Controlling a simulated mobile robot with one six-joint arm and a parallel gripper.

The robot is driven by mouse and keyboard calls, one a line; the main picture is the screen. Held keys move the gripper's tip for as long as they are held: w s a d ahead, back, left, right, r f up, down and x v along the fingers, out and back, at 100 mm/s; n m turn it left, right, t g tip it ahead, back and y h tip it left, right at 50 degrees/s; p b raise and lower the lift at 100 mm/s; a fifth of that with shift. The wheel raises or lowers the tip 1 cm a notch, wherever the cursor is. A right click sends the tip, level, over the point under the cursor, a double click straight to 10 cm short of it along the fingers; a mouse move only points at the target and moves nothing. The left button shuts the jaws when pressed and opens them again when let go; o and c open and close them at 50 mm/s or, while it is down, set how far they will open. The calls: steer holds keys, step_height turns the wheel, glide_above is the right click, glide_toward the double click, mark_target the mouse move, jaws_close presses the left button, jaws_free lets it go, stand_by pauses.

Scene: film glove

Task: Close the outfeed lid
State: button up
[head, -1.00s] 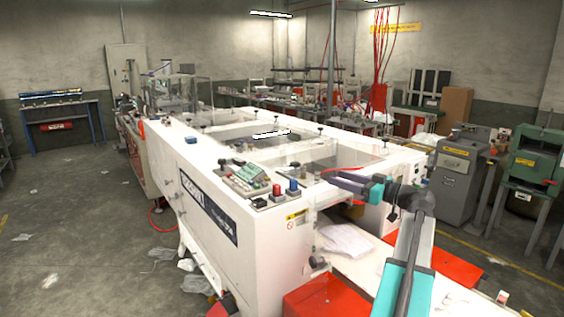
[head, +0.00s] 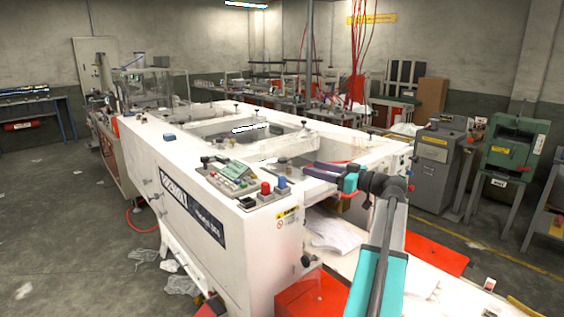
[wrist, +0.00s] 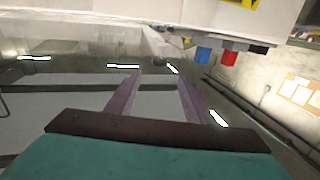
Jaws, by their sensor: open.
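The white packing machine (head: 240,225) fills the middle of the head view. The outfeed lid is hard to make out; a see-through surface seems to lie around the near top opening (head: 335,155), and I cannot tell its angle. My gripper (head: 310,169) has purple fingers and a teal palm. It points left at the machine's near end, close to the control buttons. In the wrist view, which looks upside down, the fingers (wrist: 158,78) are apart with nothing seen between them. The machine's blue button (wrist: 203,55) and red button (wrist: 229,58) hang at the top there.
A control panel (head: 232,177) sits on the machine's near corner. Paper (head: 335,235) lies on the white outfeed surface below my arm. Red panels (head: 312,294) flank it. A grey cabinet (head: 436,170) and green machine (head: 513,150) stand right. Floor is open at left, with scattered scraps.

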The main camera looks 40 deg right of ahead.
mark_target(286, 159)
steer(key=w+p, duration=0.1)
steer(key=w, duration=0.3)
steer(key=w+a+p, duration=0.1)
steer(key=w+p, duration=0.1)
steer(key=w, duration=0.2)
steer(key=w+a+p, duration=0.1)
steer(key=w+p, duration=0.1)
steer(key=w, duration=0.2)
steer(key=shift+w+a+r, duration=0.1)
steer(key=shift+a, duration=0.05)
steer(key=shift+w+a, duration=0.1)
steer(key=shift+w, duration=0.35)
steer(key=shift+c, duration=0.4)
jaws_close()
